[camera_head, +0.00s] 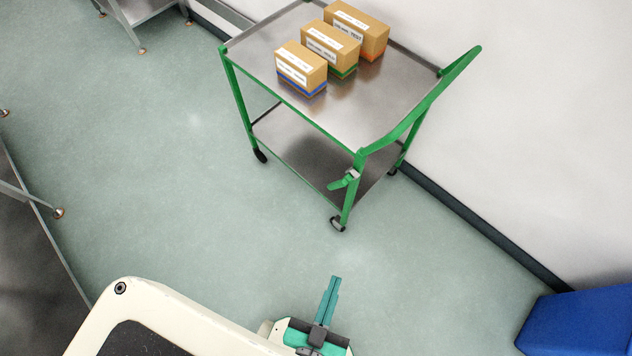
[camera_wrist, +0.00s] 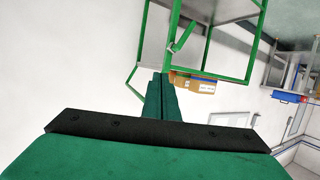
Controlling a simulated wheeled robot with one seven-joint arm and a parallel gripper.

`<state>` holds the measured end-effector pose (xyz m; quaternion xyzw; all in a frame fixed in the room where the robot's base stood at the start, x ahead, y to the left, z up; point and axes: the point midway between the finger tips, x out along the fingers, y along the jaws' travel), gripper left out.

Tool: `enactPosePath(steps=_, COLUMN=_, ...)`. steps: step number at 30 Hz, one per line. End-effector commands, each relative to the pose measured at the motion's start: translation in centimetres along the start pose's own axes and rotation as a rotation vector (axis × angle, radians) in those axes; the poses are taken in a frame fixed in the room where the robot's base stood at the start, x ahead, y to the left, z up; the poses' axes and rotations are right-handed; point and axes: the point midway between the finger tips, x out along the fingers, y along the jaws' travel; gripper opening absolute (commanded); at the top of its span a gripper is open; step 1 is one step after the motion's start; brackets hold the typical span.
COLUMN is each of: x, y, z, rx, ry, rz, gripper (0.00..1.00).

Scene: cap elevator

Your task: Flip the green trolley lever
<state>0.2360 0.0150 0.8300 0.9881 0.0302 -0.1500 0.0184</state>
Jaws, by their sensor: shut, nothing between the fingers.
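The green trolley (camera_head: 298,107) stands against the wall, with two metal shelves and a green frame. Its green lever (camera_head: 344,181) sits on the front leg nearest me, below the top shelf, and points down to the left. In the wrist view the lever (camera_wrist: 182,37) shows on the trolley's leg, beyond my fingers. My gripper (camera_head: 331,292) is at the bottom of the head view, apart from the trolley and short of its near leg. Its fingers are together and empty. In the wrist view the fingertips (camera_wrist: 160,82) overlap the picture of the trolley frame.
Three cardboard boxes (camera_head: 331,45) with blue, green and orange bases stand on the trolley's top shelf. A blue box (camera_head: 578,322) is at the lower right by the wall. A metal table (camera_head: 30,255) is at the left. Open floor lies left of the trolley.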

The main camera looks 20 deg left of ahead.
Motion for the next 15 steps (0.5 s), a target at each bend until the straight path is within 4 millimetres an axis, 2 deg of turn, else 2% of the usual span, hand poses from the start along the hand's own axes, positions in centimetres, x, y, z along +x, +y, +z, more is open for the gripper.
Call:
enactPosePath(steps=9, x=8.5, y=-3.9, z=14.6, rx=-0.221, ry=-0.284, rz=-0.123, gripper=0.00)
enactPosePath(steps=12, x=11.3, y=-4.8, z=18.4, rx=-0.313, ry=-0.366, rz=-0.132, gripper=0.00)
enactPosePath(steps=15, x=14.2, y=-5.6, z=21.4, rx=-0.410, ry=-0.433, rz=-0.121, gripper=0.00)
